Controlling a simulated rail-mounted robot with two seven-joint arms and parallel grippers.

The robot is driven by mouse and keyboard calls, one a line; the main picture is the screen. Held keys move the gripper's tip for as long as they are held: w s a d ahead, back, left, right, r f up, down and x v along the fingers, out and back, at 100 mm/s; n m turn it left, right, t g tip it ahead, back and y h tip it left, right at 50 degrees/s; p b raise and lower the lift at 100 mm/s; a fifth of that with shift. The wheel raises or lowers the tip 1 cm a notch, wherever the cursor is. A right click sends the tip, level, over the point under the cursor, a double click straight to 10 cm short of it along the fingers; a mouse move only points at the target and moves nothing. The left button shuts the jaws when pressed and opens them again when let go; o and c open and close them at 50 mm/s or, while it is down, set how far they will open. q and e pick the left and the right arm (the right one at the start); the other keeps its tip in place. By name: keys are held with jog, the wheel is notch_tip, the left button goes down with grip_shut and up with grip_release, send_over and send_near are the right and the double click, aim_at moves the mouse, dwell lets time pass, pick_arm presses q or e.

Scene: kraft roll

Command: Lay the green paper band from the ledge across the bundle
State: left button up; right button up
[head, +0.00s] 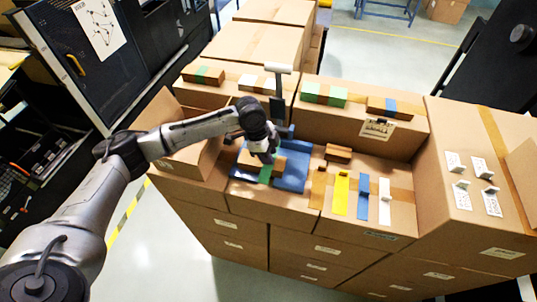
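The bundle (278,163), brown and block-like, sits on the blue mat (292,180) near the front of the boxes. The green paper band (265,174) shows at the bundle, hanging down its near side just below my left gripper. My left gripper (265,156) points down right over the bundle and the band. Its fingertips are small and dark, so whether they are shut on the band cannot be told. The arm and gripper hide part of the bundle's top. My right gripper is not in view.
Yellow (341,194), blue (363,197) and white (384,203) strips lie to the right, beside a small brown block (338,153). Banded blocks (388,106) stand on the raised boxes behind. A dark post with a white top (278,68) rises behind the mat. White brackets (461,195) lie far right.

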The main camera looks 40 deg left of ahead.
pick_arm(q)
jog(key=b+v, duration=0.1)
jog(key=v, duration=1)
jog(key=shift+r+b, duration=0.3)
jog(key=shift+a, duration=0.15)
